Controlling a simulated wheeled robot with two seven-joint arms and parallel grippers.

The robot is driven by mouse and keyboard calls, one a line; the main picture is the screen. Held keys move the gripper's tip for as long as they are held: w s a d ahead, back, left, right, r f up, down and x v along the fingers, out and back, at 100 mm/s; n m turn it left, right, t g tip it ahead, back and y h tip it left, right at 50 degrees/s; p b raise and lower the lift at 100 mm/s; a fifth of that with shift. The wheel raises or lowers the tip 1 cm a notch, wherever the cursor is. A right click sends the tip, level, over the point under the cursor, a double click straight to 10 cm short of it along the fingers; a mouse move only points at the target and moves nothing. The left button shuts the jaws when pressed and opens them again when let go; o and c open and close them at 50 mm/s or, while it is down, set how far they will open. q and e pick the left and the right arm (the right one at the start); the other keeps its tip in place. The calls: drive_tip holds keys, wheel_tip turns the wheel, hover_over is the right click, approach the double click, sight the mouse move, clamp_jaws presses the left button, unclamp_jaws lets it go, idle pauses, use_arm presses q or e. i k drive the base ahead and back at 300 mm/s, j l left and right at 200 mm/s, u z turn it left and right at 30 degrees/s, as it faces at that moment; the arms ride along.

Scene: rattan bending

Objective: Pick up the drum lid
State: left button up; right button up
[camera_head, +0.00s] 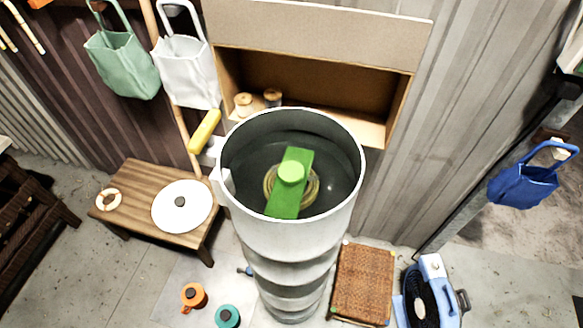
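The drum lid is most likely the round white disc (164,217) with a dark knob at its middle. It lies flat on a low wooden table (136,184) to the left of the drum. The tall white drum (290,238) stands upright in the middle with its top open. Inside it I see a green bar (280,204) with a round light-green knob, over a coil of tan strands (314,188). Neither of my grippers shows in the head view.
A yellow handle (205,130) sticks up at the drum's left rim. A ring-shaped item (109,199) shares the table. A cardboard-coloured shelf box (308,84) stands behind. On the floor are orange (194,296) and teal (228,317) items, a woven stool (363,283) and a blue-and-white device (432,291).

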sight(182, 206)
drive_tip(key=j+u, duration=0.15)
drive_tip(key=u, duration=0.85)
